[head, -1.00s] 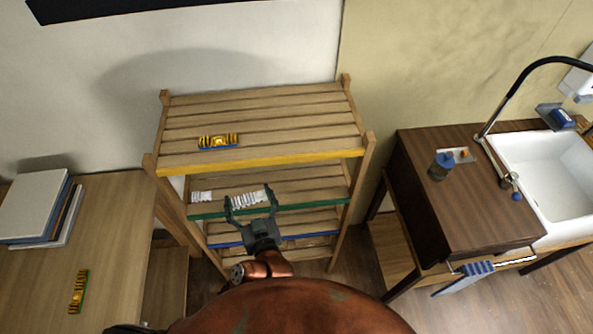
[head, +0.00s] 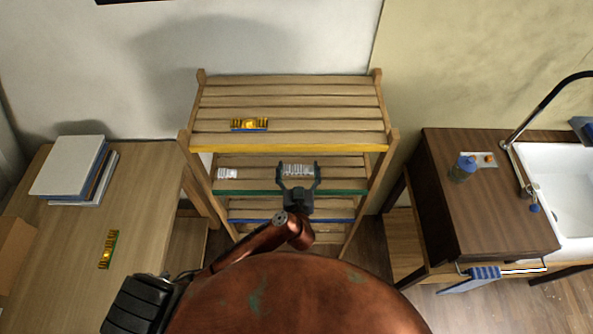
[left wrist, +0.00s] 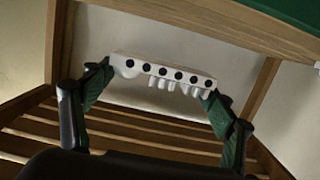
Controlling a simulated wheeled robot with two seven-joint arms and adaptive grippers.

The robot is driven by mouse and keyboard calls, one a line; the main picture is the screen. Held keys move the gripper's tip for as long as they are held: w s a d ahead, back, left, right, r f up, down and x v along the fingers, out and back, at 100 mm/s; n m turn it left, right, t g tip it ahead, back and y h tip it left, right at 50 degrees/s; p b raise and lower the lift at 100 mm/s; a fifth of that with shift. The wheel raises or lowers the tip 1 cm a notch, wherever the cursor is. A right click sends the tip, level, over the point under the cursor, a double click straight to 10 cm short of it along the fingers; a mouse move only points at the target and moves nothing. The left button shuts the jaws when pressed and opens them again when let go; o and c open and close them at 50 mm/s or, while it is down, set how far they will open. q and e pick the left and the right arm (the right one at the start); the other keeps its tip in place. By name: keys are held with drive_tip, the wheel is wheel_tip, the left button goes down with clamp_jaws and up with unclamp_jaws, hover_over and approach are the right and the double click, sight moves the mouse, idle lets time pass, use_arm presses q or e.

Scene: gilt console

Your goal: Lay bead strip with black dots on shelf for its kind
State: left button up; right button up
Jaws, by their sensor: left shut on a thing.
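A white bead strip with black dots (head: 298,170) is between the fingers of my left gripper (head: 300,168). In the left wrist view the strip (left wrist: 165,73) shows a row of several black dots, with white beads along its lower side, and a fingertip at each end. In the head view it is over the middle shelf with the green edge (head: 262,191); I cannot tell whether it touches the slats. Another white piece (head: 227,174) lies at the left of that shelf. My right gripper is not in view.
The top shelf has a yellow edge (head: 300,149) and holds a yellow piece with a blue base (head: 249,125). A lower shelf has a blue edge (head: 335,221). Another yellow piece (head: 108,250) lies on the left table (head: 70,270). A sink cabinet (head: 480,195) stands right.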

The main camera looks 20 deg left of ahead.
sight(297, 166)
use_arm(q)
drive_tip(key=shift+w+a+f, duration=0.25)
drive_tip(key=shift+w+f, duration=0.25)
drive_tip(key=shift+f, duration=0.15)
drive_tip(key=shift+w+a+f, duration=0.2)
drive_tip(key=shift+w+f, duration=0.3)
drive_tip(key=shift+f, duration=0.1)
drive_tip(key=f, duration=0.1)
drive_tip(key=f+b, duration=0.1)
drive_tip(key=f, duration=0.1)
drive_tip(key=shift+w+a+f, duration=0.1)
drive_tip(key=shift+w+f, duration=0.1)
drive_tip(key=shift+f, duration=0.1)
drive_tip(key=shift+r, duration=0.1)
drive_tip(key=o, duration=1.2)
drive_tip(key=v, duration=1.2)
